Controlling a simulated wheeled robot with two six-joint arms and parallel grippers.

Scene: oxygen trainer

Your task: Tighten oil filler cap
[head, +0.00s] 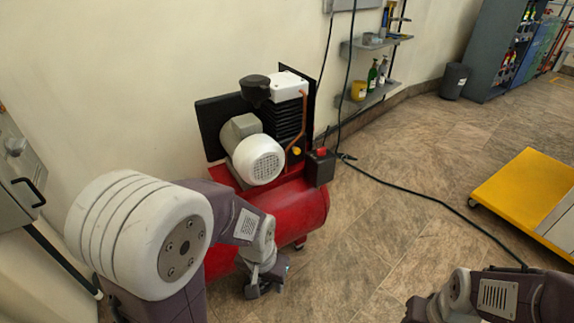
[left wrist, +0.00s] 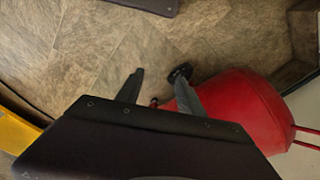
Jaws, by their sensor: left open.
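A red air compressor (head: 300,207) stands by the wall in the head view. A small yellow cap (head: 296,150), which looks like the oil filler cap, sits low on its dark pump, right of the white motor (head: 259,160). I cannot tell how tight it is. My left gripper (head: 266,279) is open and empty, low in front of the red tank and well below the cap. In the left wrist view my left gripper (left wrist: 160,80) points at the floor, with the tank (left wrist: 237,105) to its right. My right gripper (head: 418,308) is partly visible at the bottom edge.
A black cable (head: 425,190) runs from the compressor's switch box (head: 320,167) across the floor. A yellow platform (head: 523,195) stands at right. Wall shelves (head: 380,92) hold bottles at the back. The tiled floor between is mostly clear.

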